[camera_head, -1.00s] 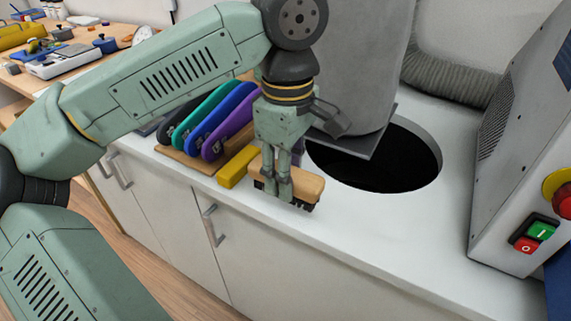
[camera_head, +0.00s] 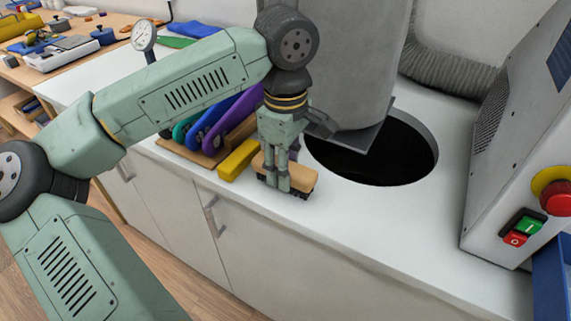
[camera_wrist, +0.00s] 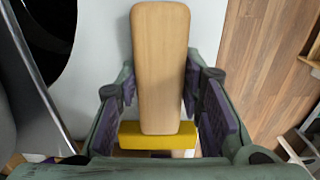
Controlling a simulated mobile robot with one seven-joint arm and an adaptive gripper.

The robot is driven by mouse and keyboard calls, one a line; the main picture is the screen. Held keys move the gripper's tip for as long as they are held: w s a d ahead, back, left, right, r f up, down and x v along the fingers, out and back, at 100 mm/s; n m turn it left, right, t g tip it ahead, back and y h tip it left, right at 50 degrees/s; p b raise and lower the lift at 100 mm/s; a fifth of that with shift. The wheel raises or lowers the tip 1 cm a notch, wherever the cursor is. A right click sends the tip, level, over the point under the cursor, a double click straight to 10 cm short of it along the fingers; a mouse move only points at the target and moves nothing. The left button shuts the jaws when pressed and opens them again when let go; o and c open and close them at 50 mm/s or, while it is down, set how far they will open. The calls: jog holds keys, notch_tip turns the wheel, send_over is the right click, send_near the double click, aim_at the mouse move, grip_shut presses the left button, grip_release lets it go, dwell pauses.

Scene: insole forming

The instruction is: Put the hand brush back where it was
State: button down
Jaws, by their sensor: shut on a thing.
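The hand brush (camera_head: 302,177) has a pale wooden back and dark bristles. My gripper (camera_head: 277,184) is shut on it, with the fingers on either side of its wooden back. The brush is level at the front edge of the white counter; its bristles look at or just above the counter top, and I cannot tell if they touch. In the wrist view the wooden back of the brush (camera_wrist: 160,60) points away between the finger pads of my gripper (camera_wrist: 162,98). A yellow block (camera_head: 238,160) lies just left of the brush; it also shows beneath the brush's near end (camera_wrist: 150,140).
A round dark opening (camera_head: 400,150) is in the counter (camera_head: 340,205) behind the brush, with a grey cylinder (camera_head: 355,60) above it. Coloured insoles (camera_head: 225,125) stand in a wooden rack at left. A machine with red and green buttons (camera_head: 520,230) stands at right.

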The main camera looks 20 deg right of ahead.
jog(key=c, duration=1.1)
grip_release()
notch_tip(320, 180, up, 12)
jog(key=shift+r+b, duration=0.15)
jog(key=shift+b, duration=0.15)
